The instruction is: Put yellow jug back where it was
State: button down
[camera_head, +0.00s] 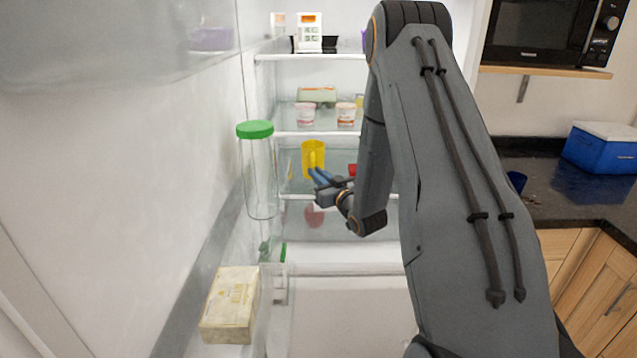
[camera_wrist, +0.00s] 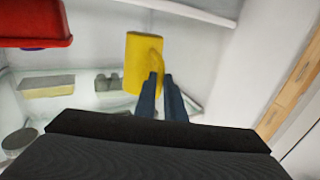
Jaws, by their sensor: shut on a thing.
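The yellow jug (camera_head: 311,155) is inside the open fridge, over a glass shelf in the middle. In the wrist view the yellow jug (camera_wrist: 136,62) appears beyond my fingers, with its handle towards me. My gripper (camera_head: 317,174) reaches into the fridge from the right. Its two blue fingers (camera_wrist: 161,82) are shut on the jug's handle. I cannot tell whether the jug's base touches the shelf.
A red container (camera_wrist: 35,22) is close by in the wrist view. Pink-and-white cups (camera_head: 305,113) stand on the shelf above. A clear jar with a green lid (camera_head: 255,130) and a pale yellow box (camera_head: 230,305) are at the door side on the left.

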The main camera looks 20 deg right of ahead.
jog(key=shift+s+f+p, duration=0.1)
jog(key=shift+f+p, duration=0.55)
jog(key=shift+f, duration=1)
jog(key=shift+f, duration=0.15)
jog(key=c, duration=1.8)
grip_release()
jog(key=shift+c, duration=0.2)
jog(key=s+d+b, duration=0.1)
jog(key=s+b, duration=0.2)
jog(key=s, duration=0.9)
jog(key=shift+d, duration=0.2)
